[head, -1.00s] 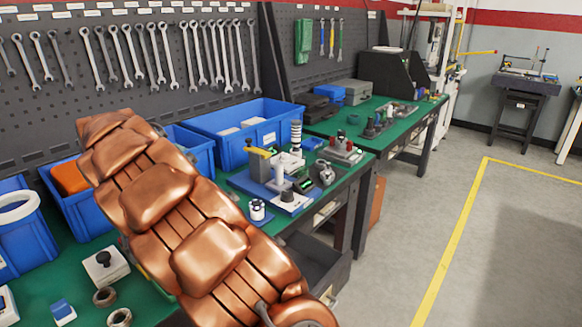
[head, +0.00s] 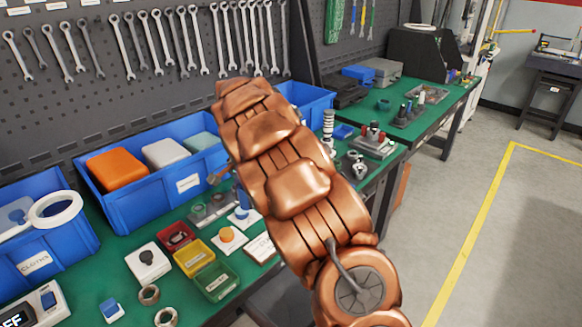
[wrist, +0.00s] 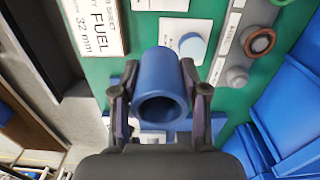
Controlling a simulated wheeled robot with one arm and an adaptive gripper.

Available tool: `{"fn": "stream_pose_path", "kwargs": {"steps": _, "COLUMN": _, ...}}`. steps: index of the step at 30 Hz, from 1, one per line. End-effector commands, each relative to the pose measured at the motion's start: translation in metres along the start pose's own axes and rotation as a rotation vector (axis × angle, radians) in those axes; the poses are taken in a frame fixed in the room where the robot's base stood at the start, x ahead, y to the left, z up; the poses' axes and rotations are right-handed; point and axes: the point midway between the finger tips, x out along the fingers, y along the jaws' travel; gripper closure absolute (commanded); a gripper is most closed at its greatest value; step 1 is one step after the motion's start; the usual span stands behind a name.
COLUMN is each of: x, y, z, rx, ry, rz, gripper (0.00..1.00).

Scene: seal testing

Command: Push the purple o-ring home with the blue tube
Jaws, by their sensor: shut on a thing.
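In the wrist view, my gripper (wrist: 158,88) is shut on the blue tube (wrist: 160,78), with a finger on either side. The tube's open round end faces the camera, and its bore looks empty from this end. The tube is over the green bench, with white and blue pieces partly showing behind it.
Near the arm stand red (head: 178,236), yellow (head: 194,257) and green (head: 216,281) trays, and a white block with an orange button (head: 227,234). A blue bin (head: 150,208) stands behind. A FUEL card (wrist: 95,27) lies at upper left in the wrist view.

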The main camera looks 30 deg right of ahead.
Motion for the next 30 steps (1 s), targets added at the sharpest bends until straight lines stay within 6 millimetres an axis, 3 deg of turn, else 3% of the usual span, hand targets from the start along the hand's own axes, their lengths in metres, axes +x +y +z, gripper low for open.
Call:
{"fn": "stream_pose_path", "kwargs": {"steps": 1, "x": -0.009, "y": 0.004, "z": -0.009, "rx": 0.100, "ry": -0.002, "rz": 0.002, "gripper": 0.91}}
{"fn": "stream_pose_path", "kwargs": {"steps": 18, "x": -0.027, "y": 0.049, "z": -0.094, "rx": 1.262, "ry": 0.001, "rz": 0.004, "gripper": 0.91}}
{"fn": "stream_pose_path", "kwargs": {"steps": 24, "x": -0.030, "y": 0.061, "z": -0.113, "rx": 1.530, "ry": 0.003, "rz": -0.001, "gripper": 0.91}}
{"fn": "stream_pose_path", "kwargs": {"steps": 30, "x": -0.028, "y": 0.065, "z": -0.119, "rx": 1.629, "ry": 0.003, "rz": -0.002, "gripper": 0.91}}
